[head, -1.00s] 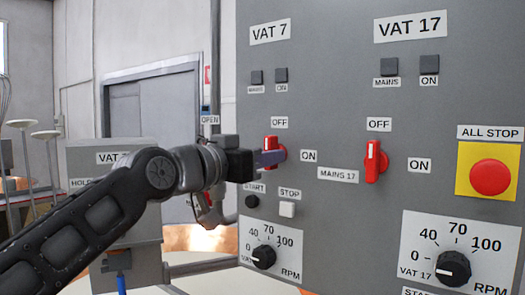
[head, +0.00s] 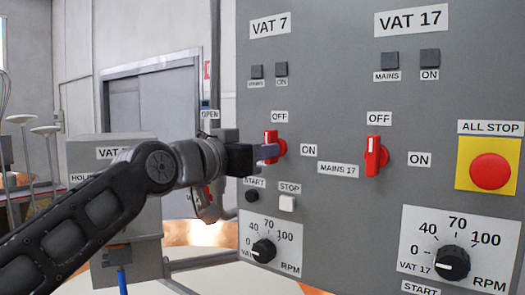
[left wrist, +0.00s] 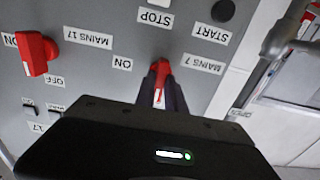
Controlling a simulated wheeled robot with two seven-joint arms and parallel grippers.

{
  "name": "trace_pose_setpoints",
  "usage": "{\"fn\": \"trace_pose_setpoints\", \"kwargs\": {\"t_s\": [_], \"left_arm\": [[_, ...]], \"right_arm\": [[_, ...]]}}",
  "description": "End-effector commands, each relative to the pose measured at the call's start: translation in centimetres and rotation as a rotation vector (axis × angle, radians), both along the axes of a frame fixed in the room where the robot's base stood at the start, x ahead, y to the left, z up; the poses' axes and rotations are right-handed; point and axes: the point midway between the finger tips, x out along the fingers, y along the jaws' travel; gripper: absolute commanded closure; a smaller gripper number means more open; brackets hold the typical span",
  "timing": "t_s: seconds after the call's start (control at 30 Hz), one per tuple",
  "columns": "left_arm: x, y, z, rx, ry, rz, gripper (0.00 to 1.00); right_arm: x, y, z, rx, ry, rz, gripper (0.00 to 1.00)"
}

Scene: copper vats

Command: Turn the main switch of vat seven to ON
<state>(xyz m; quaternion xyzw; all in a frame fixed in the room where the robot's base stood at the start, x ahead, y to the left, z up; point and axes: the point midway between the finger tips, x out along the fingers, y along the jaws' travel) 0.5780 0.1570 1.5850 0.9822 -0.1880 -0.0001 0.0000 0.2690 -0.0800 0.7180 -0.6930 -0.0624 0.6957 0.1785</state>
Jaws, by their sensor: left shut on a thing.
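The red main switch of vat seven (head: 277,143) is on the grey panel under the VAT 7 label, between the OFF label above and the ON label at its right. My left gripper (head: 268,152) reaches it from the left and is shut on it. In the left wrist view, which is upside down, the switch (left wrist: 161,75) sits between the two fingers, with its white mark toward the gripper body, on the OFF side. The fingers hide part of the switch. My right gripper is not in view.
The red vat 17 switch (head: 375,156) is to the right, its white mark up at OFF. Below the gripper are a black START button (head: 252,196), a white STOP button (head: 287,203) and an RPM knob (head: 264,250). A red ALL STOP button (head: 490,171) is at far right.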

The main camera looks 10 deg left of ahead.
Motion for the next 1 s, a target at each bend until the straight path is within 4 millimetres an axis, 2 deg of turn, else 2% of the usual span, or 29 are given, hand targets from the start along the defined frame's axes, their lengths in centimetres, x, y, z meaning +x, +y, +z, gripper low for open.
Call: {"fn": "trace_pose_setpoints", "kwargs": {"t_s": [0.47,1.0], "left_arm": [[0.0,0.0,-0.1,0.090,-0.037,0.001,1.00],[0.0,0.0,-0.2,0.497,-0.198,0.001,1.00]], "right_arm": [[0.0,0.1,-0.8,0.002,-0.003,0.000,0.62],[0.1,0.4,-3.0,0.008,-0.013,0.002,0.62]]}}
